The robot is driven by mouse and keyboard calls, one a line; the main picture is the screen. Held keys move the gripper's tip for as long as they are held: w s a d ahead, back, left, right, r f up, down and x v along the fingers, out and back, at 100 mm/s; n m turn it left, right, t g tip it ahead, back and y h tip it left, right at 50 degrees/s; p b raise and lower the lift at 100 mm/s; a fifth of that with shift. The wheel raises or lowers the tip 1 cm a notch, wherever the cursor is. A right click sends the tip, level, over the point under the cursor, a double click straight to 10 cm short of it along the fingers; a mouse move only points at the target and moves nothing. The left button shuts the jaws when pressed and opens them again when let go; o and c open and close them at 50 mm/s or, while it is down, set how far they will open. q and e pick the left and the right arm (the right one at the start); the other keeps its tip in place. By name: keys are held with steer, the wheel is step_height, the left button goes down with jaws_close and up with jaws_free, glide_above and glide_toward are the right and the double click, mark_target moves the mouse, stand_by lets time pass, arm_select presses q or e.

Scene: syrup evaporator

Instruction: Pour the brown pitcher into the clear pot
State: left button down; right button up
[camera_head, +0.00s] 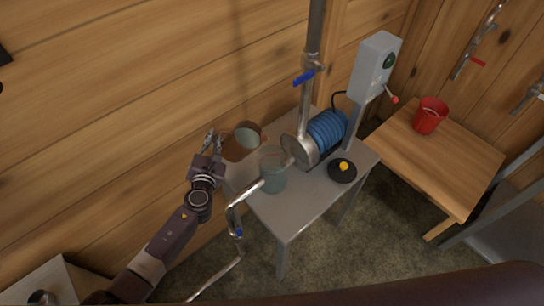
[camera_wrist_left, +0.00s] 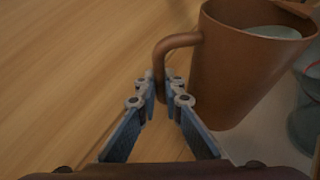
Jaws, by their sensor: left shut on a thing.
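The brown pitcher (camera_head: 234,151) is at the left end of the grey table, beside the clear pot, and looks somewhat tilted. A pale liquid surface shows inside its mouth. In the left wrist view the pitcher (camera_wrist_left: 240,70) fills the upper right, its handle toward me. My left gripper (camera_head: 213,141) is shut on that handle; the fingertips (camera_wrist_left: 161,92) close around its lower part. The clear pot (camera_head: 272,177) stands upright on the table, just right of the pitcher. Part of it shows at the right edge of the left wrist view (camera_wrist_left: 307,125). My right gripper is not seen.
A metal pipe (camera_head: 262,184) runs close by the pot. A blue coil (camera_head: 327,128) and a grey control box (camera_head: 375,66) stand behind. A black disc with a yellow knob (camera_head: 343,167) lies right. A red bucket (camera_head: 430,115) stands on a wooden table (camera_head: 450,175).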

mark_target(216, 134)
arm_select(q)
steer(key=shift+s+d+r+m+t+p, duration=0.15)
steer(key=shift+d+r+m+t, duration=0.1)
steer(key=shift+r, duration=0.5)
steer(key=shift+s+d+r+m+t+p, duration=0.15)
steer(key=shift+d+r, duration=0.1)
steer(key=shift+r, duration=0.5)
steer(key=shift+y, duration=0.3)
steer(key=shift+s+d+r+m+t+b, duration=0.1)
steer(key=shift+d+r+m+t+b, duration=0.15)
steer(key=shift+r, duration=0.25)
steer(key=shift+s+d+r+m+t+b, duration=0.15)
steer(key=shift+r+m+t, duration=0.1)
steer(key=shift+r, duration=0.25)
steer(key=shift+s+d+r+m+t+b, duration=0.2)
steer(key=shift+m+t+b, duration=0.45)
steer(key=shift+b, duration=0.6)
steer(key=shift+s+d+r+m+t+b, duration=0.15)
steer(key=shift+d+r+m+t+b, duration=0.15)
steer(key=shift+r, duration=0.2)
steer(key=shift+s+d+r+m+t+b, duration=0.15)
steer(key=shift+d+r+m+t, duration=0.1)
steer(key=shift+r, duration=0.25)
steer(key=shift+s+d+m+t+b, duration=0.4)
steer(key=shift+m+t+b, duration=0.3)
steer(key=shift+b, duration=0.5)
steer(key=shift+d+r, duration=0.2)
steer(key=shift+d, duration=0.05)
